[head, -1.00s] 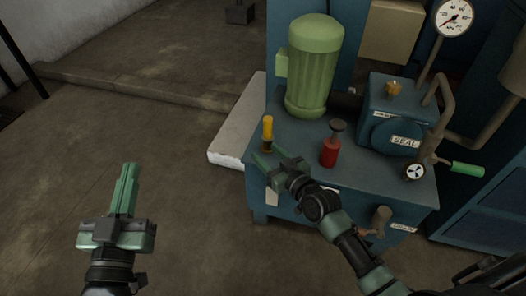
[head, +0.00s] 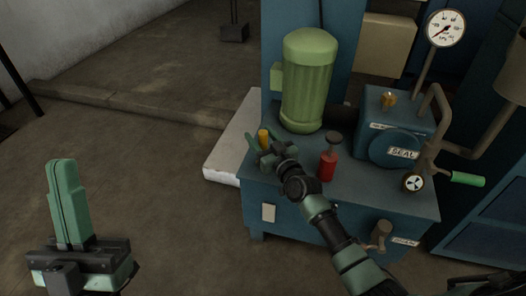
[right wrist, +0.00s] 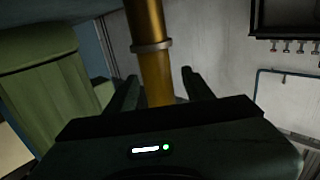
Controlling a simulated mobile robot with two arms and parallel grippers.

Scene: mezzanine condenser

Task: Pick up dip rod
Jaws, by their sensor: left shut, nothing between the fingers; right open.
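The dip rod (head: 263,136) has a yellow handle and stands upright at the left corner of the blue machine's top. In the right wrist view the yellow rod (right wrist: 150,55), with a grey collar, stands between the fingers. My right gripper (head: 258,146) is open around the rod, fingers on either side; it also shows in the right wrist view (right wrist: 160,92). The rod's lower part is hidden behind the gripper. My left gripper (head: 64,170) is shut and empty at the lower left, over the floor.
A green motor (head: 308,85) stands just behind the rod. A red oil can (head: 328,162) stands to the right of my right gripper. The blue SEAL box (head: 395,125) and a pressure gauge (head: 446,28) are further right.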

